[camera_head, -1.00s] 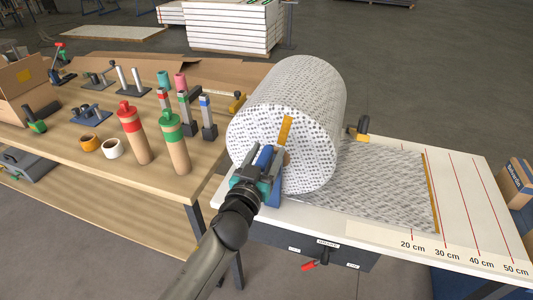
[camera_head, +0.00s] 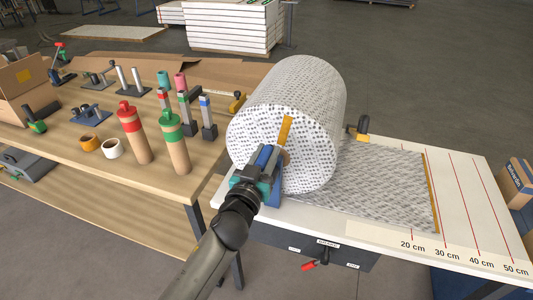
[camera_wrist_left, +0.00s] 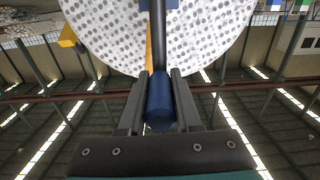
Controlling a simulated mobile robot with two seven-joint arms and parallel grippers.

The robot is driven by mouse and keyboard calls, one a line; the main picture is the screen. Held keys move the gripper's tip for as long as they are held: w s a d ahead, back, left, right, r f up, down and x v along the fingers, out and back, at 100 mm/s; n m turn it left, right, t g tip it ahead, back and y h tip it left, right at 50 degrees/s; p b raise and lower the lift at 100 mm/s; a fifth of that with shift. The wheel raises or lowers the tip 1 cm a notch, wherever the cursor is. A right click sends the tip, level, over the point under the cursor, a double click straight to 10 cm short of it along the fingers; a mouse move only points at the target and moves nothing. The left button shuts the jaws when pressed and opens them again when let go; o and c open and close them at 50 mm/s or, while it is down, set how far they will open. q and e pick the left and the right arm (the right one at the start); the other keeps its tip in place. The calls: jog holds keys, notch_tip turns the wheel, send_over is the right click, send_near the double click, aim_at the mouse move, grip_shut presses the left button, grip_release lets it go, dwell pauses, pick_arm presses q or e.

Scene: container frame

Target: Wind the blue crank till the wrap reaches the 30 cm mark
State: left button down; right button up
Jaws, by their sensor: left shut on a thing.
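The large roll of grey-patterned wrap (camera_head: 305,90) stands at the table's left end, its sheet (camera_head: 385,185) laid out to the right. The sheet's orange front edge (camera_head: 431,190) lies close beside the red line leading to the 30 cm mark (camera_head: 447,253); exact contact is hard to tell. My left gripper (camera_head: 265,161) is at the roll's near end, shut on the blue crank handle. In the left wrist view the blue crank handle (camera_wrist_left: 160,100) sits between both fingers, with its dark shaft running to the roll. My right gripper is out of view.
A wooden bench (camera_head: 60,150) at left carries red and green topped tubes, tape rolls and tools. A panel with a red lever (camera_head: 309,266) hangs under the white table (camera_head: 470,190). A cardboard box (camera_head: 516,182) stands at right.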

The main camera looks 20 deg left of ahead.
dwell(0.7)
pick_arm(q)
jog(key=shift+a+n, duration=0.45)
jog(key=shift+n, duration=0.05)
jog(key=c, duration=0.6)
grip_release()
jog(key=s, duration=1.5)
jog(key=shift+a+b, duration=0.25)
jog(key=shift+b, duration=0.15)
jog(key=shift+s, duration=0.1)
